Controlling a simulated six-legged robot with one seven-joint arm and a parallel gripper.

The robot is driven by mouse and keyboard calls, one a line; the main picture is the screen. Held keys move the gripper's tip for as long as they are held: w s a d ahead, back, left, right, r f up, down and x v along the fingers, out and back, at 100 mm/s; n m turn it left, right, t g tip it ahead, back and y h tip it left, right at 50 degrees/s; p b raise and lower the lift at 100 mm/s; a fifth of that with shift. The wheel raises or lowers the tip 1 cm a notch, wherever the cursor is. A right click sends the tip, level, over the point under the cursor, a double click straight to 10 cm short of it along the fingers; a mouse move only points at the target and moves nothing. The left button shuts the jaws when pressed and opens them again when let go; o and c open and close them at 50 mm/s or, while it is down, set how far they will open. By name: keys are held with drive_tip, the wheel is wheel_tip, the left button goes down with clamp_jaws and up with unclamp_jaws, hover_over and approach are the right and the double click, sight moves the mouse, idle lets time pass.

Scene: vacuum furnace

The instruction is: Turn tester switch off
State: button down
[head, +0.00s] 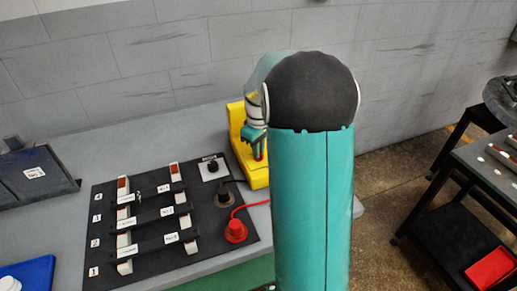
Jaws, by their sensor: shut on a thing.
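A yellow tester (237,113) stands on the grey bench at the back right of the black board, partly hidden behind my arm. My gripper (259,152) reaches down at the front of the tester. It is shut on a small red part there, which looks like the tester switch. Most of that part is covered by the fingers, so its on or off position cannot be told. A red lead runs from a red plug (236,231) toward the tester's base.
The black board (160,253) carries white-labelled holders, a black knob (211,168) and a black plug (224,198). A dark bin (35,175) and blue tray (28,275) lie left. A black cart with a red tray (491,268) stands right. Floor shows between bench and cart.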

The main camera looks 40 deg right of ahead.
drive_tip(key=shift+r, duration=0.1)
idle(0.4)
drive_tip(key=c, duration=1.5)
unclamp_jaws()
wheel_tip(320, 180, up, 14)
